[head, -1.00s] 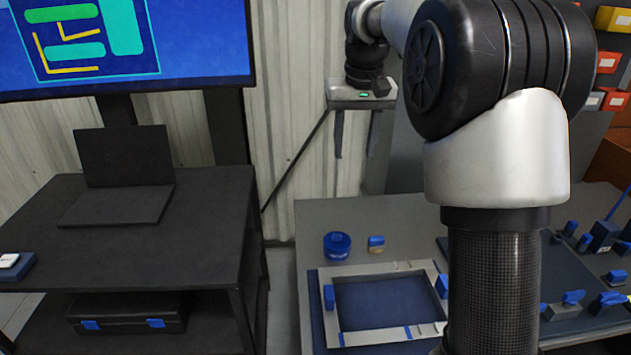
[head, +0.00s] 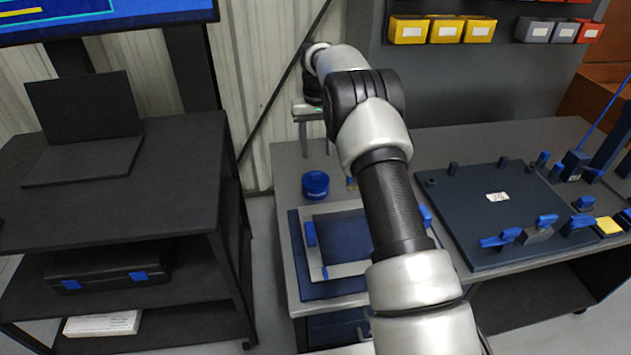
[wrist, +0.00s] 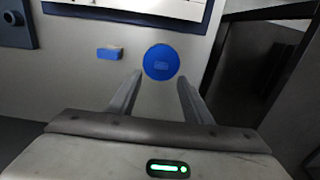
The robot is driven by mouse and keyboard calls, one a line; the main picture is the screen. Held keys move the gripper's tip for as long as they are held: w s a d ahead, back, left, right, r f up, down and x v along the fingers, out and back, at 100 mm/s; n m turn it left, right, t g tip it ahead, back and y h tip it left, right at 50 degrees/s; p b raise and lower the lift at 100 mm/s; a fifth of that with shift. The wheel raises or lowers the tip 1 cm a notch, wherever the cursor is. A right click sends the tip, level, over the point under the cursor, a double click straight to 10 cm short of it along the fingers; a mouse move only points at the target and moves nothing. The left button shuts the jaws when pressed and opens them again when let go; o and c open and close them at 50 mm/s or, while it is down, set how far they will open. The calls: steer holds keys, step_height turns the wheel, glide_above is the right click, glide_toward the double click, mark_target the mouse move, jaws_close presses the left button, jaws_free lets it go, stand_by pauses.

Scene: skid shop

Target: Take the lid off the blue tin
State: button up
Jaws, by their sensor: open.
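The blue tin (head: 316,185) stands upright on the grey bench, near its back left part. In the wrist view its round blue lid (wrist: 161,62) faces the camera, with a small raised bar on top. My gripper (head: 318,150) is above and behind the tin in the head view. In the wrist view the open gripper (wrist: 157,85) has its two fingers apart, pointing toward the lid, with nothing between them. The fingers look clear of the tin.
A small blue-topped block (wrist: 110,54) lies beside the tin. A grey frame (head: 347,269) on a blue mat is in front of the tin. A dark board (head: 500,225) with blue clamps is to the right. A black cart (head: 150,200) stands left across a gap.

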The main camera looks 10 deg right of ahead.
mark_target(316, 173)
step_height(316, 173, down, 9)
steer(key=shift+w+a+r, duration=0.1)
steer(key=shift+a+r, duration=0.05)
steer(key=c, duration=1.1)
